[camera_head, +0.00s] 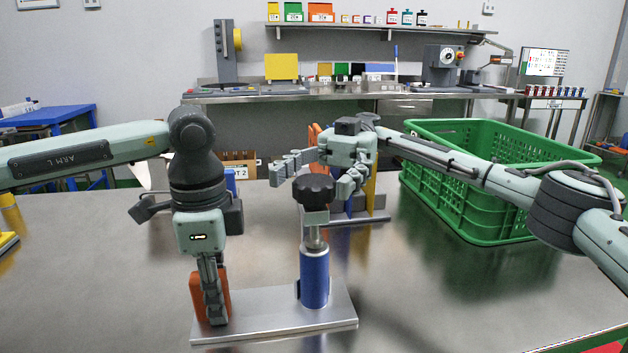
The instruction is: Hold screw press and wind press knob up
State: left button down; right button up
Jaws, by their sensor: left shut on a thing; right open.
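The screw press stands on a flat metal base plate (270,318) in the front middle of the table. Its black lobed knob (314,191) tops a screw above a blue cylinder (314,275). An orange block (225,290) rises from the plate's left end. My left gripper (214,310) points down and is shut on the orange block. My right gripper (312,178) is open, with its fingers around or just behind the knob; whether they touch it I cannot tell.
A large green crate (490,237) stands on the table at the right, under my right arm. A divided stand (370,216) is behind the press, partly hidden. A cardboard box (238,158) sits further back.

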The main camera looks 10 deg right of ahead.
aim_at(318, 179)
notch_tip(318, 179, up, 10)
jog(key=shift+f, duration=0.25)
jog(key=shift+d+f+y, duration=0.25)
jog(key=shift+f+y, duration=0.15)
jog(key=d+f+m+t+y, duration=0.7)
jog(key=d+f+m+t, duration=0.4)
jog(key=t, duration=0.5)
jog(key=shift+m, duration=0.5)
jog(key=a, duration=0.7)
jog(key=a+r, duration=0.1)
jog(key=a, duration=0.3)
jog(key=shift+a, duration=0.3)
jog(key=c, duration=1.2)
